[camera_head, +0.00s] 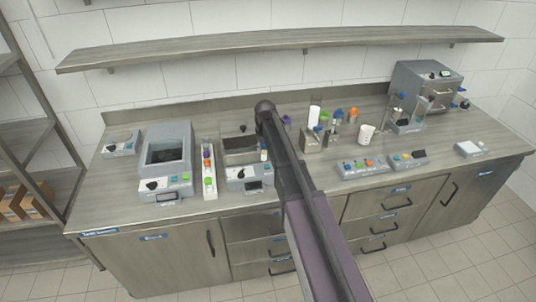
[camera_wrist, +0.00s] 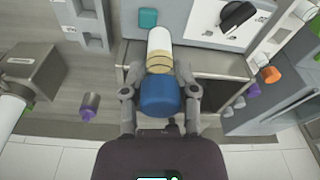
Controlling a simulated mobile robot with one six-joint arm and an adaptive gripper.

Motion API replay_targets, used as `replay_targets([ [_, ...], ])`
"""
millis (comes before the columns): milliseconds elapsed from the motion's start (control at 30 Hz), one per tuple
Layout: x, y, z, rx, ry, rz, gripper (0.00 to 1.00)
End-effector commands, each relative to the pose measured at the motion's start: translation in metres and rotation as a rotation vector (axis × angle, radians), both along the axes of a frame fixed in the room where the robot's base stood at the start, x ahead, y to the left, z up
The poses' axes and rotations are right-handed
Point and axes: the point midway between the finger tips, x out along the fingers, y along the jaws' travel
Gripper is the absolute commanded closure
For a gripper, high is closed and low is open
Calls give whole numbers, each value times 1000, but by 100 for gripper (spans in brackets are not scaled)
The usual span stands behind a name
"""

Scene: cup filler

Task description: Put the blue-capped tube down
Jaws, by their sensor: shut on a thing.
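In the wrist view the blue-capped tube (camera_wrist: 159,50) is held between the two fingers of my gripper (camera_wrist: 159,75). Its blue cap (camera_wrist: 160,96) faces the camera, and its pale body with a yellowish band points away from it. The gripper is shut on the tube. In the head view a small pale upright piece (camera_head: 264,154) beside my dark arm is likely this tube; my gripper is mostly hidden there. Whether the tube's far end touches anything cannot be told.
A grey device (camera_head: 248,180) with a dark knob stands near the tube. Left of it are a white rack (camera_head: 209,182) with coloured caps and a larger grey machine (camera_head: 167,160). A beaker (camera_head: 366,134) and button boxes (camera_head: 360,167) stand right. A shelf (camera_head: 280,40) hangs above.

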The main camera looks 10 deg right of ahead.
Motion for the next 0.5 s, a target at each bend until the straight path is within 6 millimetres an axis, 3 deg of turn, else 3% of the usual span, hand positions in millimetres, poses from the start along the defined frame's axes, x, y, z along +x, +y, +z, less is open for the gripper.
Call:
replay_targets([
  [267, -25, -14, -10, 0, 0, 0, 100],
  [500, -79, -42, -28, 1, 0, 2, 100],
])
